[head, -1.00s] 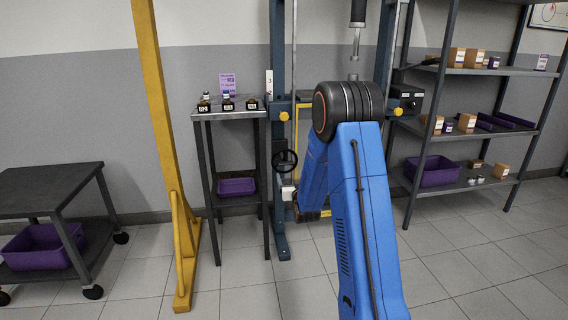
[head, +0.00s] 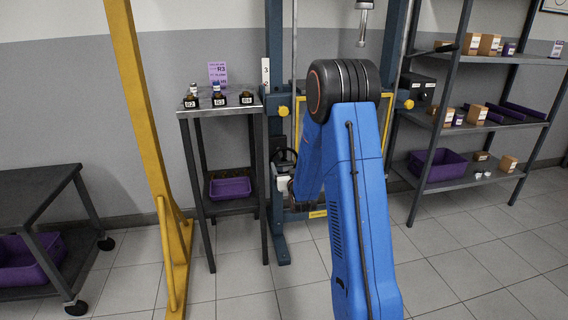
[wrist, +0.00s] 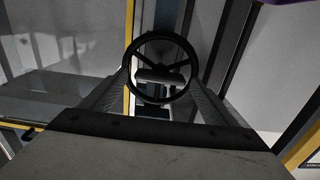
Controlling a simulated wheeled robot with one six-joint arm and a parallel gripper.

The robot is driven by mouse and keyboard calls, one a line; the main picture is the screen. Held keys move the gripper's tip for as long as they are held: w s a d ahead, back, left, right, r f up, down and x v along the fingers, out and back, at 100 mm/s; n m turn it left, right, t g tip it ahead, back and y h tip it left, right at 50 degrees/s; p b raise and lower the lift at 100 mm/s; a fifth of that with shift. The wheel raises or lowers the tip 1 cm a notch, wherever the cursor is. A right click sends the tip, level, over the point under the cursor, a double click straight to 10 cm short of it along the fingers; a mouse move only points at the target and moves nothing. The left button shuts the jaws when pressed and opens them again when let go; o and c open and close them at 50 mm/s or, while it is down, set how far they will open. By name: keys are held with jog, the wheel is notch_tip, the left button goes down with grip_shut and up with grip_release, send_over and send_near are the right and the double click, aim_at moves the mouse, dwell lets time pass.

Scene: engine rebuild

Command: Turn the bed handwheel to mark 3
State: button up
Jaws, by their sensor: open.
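The bed handwheel is a dark, thin-rimmed wheel (head: 284,150) low on the blue press frame (head: 274,200) in the head view. Its lower part is hidden there behind a pale and dark piece that seems to be the end of my arm. In the wrist view the handwheel (wrist: 161,66) shows whole, with spokes and a hub. My gripper (wrist: 161,86) is open, with one finger on each side of the wheel's lower half. I cannot tell whether the fingers touch the rim. A white tag reading 3 (head: 266,72) is on the frame's left post.
A stand with small labelled bottles (head: 219,98) is just left of the press. A yellow post (head: 150,140) stands further left, beside a dark cart (head: 35,185). A shelf rack (head: 480,183) with boxes is at the right. The floor in front is clear.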

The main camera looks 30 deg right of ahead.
jog(key=shift+w+d, duration=0.1)
jog(key=shift+w, duration=0.15)
jog(key=shift+c, duration=0.7)
jog(key=c, duration=0.9)
